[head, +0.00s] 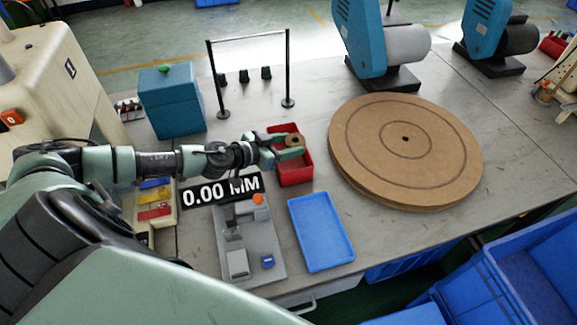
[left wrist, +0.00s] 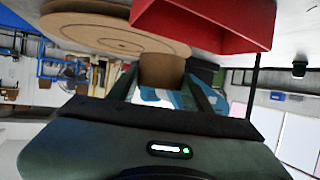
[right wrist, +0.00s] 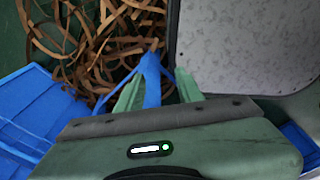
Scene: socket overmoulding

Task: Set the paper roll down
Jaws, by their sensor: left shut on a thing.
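The paper roll (head: 293,140) is a small brown ring-shaped roll. My left gripper (head: 288,144) is shut on it and holds it over the back part of the red bin (head: 295,179). In the left wrist view the brown roll (left wrist: 162,70) sits between the two fingers, close to the red bin (left wrist: 215,22). The gap between the roll and the bin is hard to judge.
A large round brown board (head: 405,165) lies right of the red bin. A blue tray (head: 321,232) and a grey fixture plate (head: 265,240) are in front. A black metal frame (head: 288,75) stands behind. Brown strips (right wrist: 95,40) and a blue bin (right wrist: 35,110) lie below my right gripper.

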